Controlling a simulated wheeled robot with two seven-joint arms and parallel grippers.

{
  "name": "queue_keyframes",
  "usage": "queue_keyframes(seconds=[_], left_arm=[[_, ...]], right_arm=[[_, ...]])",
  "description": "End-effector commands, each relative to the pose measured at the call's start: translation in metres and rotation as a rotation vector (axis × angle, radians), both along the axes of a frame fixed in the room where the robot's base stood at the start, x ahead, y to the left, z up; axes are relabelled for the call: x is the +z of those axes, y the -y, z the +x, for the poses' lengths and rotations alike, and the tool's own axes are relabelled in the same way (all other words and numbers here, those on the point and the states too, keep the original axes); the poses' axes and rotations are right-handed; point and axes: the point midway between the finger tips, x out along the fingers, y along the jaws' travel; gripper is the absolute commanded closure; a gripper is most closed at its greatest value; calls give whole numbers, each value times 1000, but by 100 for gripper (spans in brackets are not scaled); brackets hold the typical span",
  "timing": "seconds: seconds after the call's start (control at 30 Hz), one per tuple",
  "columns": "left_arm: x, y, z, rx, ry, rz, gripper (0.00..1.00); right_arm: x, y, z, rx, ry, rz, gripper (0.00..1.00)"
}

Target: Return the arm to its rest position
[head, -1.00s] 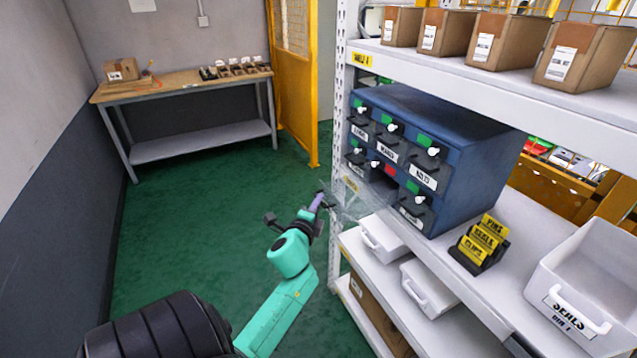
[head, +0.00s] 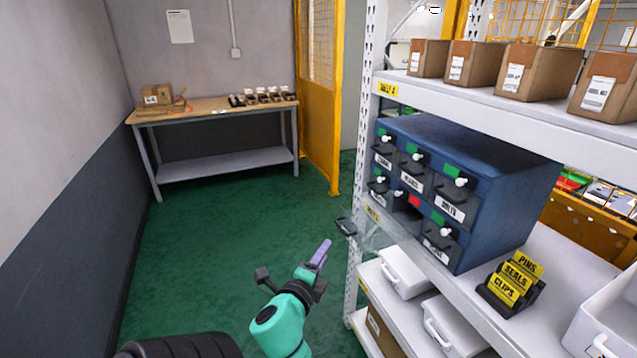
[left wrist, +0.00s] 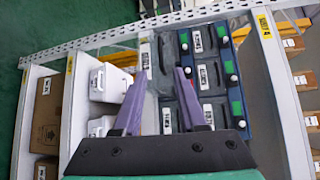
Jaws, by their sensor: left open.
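My left arm is the teal one at the bottom of the head view. Its gripper (head: 321,252), with purple fingers, is in front of and below the blue drawer cabinet (head: 500,185). The left wrist view shows its two fingers spread, with an empty gap between them (left wrist: 160,75). A clear drawer (head: 385,232) is pulled far out of the cabinet's lower row. Its black handle (head: 346,227) is near the gripper but apart from it. My right gripper is not in view.
The white shelf rack (head: 365,130) stands close on the right. White bins (head: 403,274), a label stand (head: 512,284) and cardboard boxes (head: 530,72) sit on it. A workbench (head: 215,112) is at the back. The green floor (head: 230,235) to the left is clear.

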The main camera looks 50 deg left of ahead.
Motion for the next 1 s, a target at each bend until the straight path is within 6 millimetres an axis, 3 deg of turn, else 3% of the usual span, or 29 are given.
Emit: queue_keyframes(seconds=[0.1,0.2,0.77,0.87,0.97,1.0], left_arm=[[-1,11,-20,0,-1,-2,59],[3,14,-26,0,1,0,59],[4,15,-26,-1,0,0,59],[-15,17,-22,-6,-15,-47,59],[-74,26,-14,-18,-61,-195,59],[-108,34,-12,-20,-92,-281,59]], right_arm=[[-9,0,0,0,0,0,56],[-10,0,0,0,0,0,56],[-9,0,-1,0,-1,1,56],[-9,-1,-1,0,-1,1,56],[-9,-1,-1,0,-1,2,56],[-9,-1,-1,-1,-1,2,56]])
